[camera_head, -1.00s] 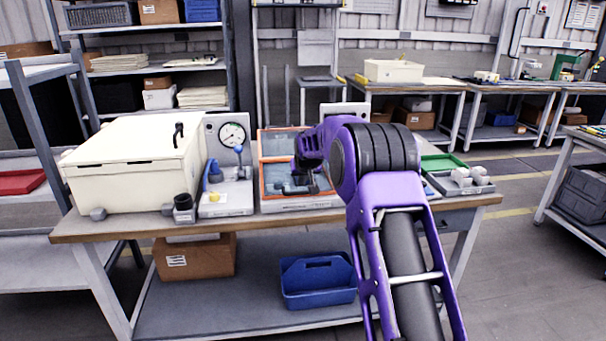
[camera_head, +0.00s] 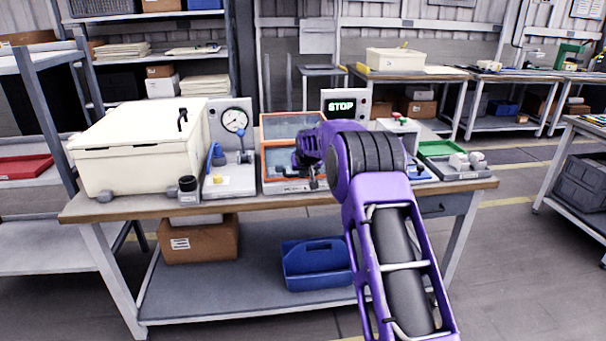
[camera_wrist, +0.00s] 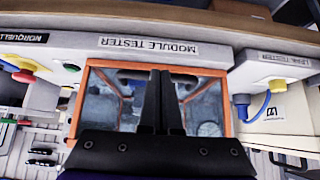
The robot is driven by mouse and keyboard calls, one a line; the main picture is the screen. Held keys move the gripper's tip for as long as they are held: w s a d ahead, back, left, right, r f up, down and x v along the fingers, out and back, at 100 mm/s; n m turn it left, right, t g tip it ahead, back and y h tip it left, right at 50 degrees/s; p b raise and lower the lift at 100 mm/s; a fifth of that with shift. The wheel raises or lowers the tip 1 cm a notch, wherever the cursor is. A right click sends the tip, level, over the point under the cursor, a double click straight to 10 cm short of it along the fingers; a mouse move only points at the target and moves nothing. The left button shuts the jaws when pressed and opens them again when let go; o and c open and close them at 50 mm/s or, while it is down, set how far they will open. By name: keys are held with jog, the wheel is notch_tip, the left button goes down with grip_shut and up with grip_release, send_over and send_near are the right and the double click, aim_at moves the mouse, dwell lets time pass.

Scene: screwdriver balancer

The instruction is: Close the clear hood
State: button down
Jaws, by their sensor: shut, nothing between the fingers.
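The module tester stands in the middle of the bench, with its label (camera_wrist: 150,47) on the front in the wrist view. Its clear hood (camera_head: 291,125) has an orange frame, which also shows in the wrist view (camera_wrist: 160,66). My arm hides the tester's right part in the head view, and I cannot tell the hood's exact angle. My gripper (camera_head: 314,181) is in front of the tester's right side. In the wrist view, my gripper (camera_wrist: 163,76) is shut and empty, its fingers over the orange-framed opening. I cannot tell whether they touch the hood.
A cream box (camera_head: 135,150) and a gauge fixture (camera_head: 232,150) stand left of the tester. A push-button box (camera_head: 398,124) and a green tray (camera_head: 440,148) are to the right. A blue tote (camera_head: 315,265) sits on the lower shelf.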

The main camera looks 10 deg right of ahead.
jog(key=shift+s+f, duration=0.3)
jog(key=shift+f, duration=0.55)
